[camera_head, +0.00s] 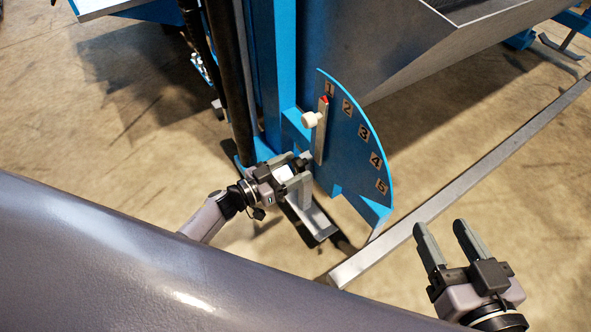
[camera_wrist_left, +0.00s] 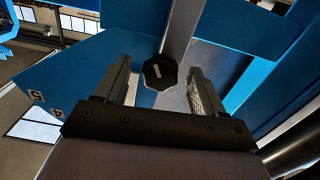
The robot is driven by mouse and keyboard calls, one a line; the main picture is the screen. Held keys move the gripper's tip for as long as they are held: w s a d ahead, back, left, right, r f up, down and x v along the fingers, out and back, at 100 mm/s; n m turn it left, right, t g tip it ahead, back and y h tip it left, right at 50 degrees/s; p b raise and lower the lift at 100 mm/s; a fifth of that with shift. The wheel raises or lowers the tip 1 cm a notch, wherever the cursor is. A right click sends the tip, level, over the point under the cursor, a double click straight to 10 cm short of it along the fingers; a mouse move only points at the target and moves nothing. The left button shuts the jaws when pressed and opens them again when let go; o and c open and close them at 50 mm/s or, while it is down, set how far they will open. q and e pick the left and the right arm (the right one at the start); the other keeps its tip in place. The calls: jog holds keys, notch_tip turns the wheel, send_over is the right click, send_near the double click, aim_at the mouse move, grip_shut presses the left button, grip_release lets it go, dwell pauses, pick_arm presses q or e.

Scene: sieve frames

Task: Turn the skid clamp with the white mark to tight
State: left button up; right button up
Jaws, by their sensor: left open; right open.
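The skid clamp's black knob (camera_wrist_left: 160,73) shows in the left wrist view with a short white mark on its face. The mark stands slightly tilted from upright. My left gripper (camera_head: 296,168) is open, and in its wrist view the knob lies between and just beyond the fingertips, with gaps on both sides. In the head view the gripper and arm largely hide the knob, low on the blue frame. My right gripper (camera_head: 440,226) is open and empty at the lower right, away from the frame.
A blue quadrant plate (camera_head: 352,150) numbered 1 to 5 stands just right of my left gripper. Its lever with a white knob (camera_head: 311,119) is near 1. A grey bar (camera_head: 460,185) runs along the right. A large grey cylinder (camera_head: 150,265) fills the lower left.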

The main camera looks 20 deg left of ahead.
pick_arm(q)
jog(key=shift+w+d, duration=0.35)
jog(key=shift+w, duration=0.1)
jog(key=c, duration=1.1)
jog(key=shift+o, duration=0.2)
jog(key=m, duration=0.5)
jog(key=shift+a+m, duration=0.1)
jog(key=shift+m, duration=0.2)
jog(key=m, duration=1.2)
jog(key=shift+m, duration=0.3)
jog(key=m, duration=0.5)
jog(key=shift+a+m, duration=0.1)
jog(key=shift+m, duration=0.3)
